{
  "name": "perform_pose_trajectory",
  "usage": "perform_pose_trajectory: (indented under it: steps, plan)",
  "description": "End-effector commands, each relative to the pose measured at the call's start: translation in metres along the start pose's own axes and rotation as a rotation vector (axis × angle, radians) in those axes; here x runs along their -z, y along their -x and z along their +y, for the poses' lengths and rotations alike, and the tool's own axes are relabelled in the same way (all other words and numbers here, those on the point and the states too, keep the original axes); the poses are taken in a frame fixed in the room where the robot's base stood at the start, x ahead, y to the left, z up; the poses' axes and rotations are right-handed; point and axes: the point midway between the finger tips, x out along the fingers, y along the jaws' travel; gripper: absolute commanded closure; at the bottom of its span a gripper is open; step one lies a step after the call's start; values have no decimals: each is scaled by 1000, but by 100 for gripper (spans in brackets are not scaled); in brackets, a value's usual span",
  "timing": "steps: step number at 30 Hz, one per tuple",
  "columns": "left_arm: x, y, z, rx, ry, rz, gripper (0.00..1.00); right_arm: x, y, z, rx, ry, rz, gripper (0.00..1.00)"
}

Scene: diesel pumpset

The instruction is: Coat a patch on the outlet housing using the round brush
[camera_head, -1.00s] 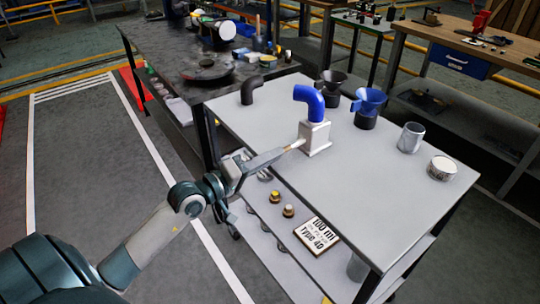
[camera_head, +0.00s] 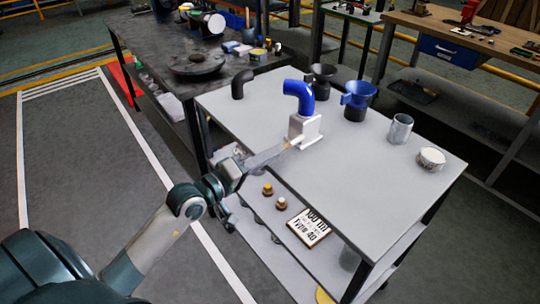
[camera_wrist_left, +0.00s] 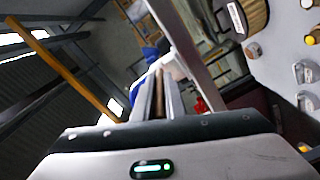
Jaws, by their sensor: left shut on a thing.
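The outlet housing (camera_head: 307,132) is a pale block with a blue elbow pipe (camera_head: 299,93) on top, standing on a grey table. My left gripper (camera_head: 283,148) reaches in from the lower left with its long fingers shut on the round brush. Little of the brush shows; its light brown tip end (camera_head: 293,143) is at the near left face of the housing. I cannot tell if it touches. My right gripper is not in view.
The grey table (camera_head: 350,190) also carries a black elbow (camera_head: 241,84), a black funnel piece (camera_head: 321,80), a blue funnel piece (camera_head: 357,98), a grey cup (camera_head: 400,128) and a round white-topped tin (camera_head: 431,158). Small capped bottles and a sign (camera_head: 308,227) sit on the lower shelf.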

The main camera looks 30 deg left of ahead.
Motion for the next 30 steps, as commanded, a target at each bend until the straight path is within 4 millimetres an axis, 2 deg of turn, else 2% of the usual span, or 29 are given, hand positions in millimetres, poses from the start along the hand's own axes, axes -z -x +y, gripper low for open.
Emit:
perform_pose_trajectory:
  steps: [14,24,30]
  plan:
    - [3,0,0,-1,-1,1,100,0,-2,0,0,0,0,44]
    - [22,-1,-11,0,-3,1,100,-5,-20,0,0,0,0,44]
    - [30,-1,-12,-1,0,1,100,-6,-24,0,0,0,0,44]
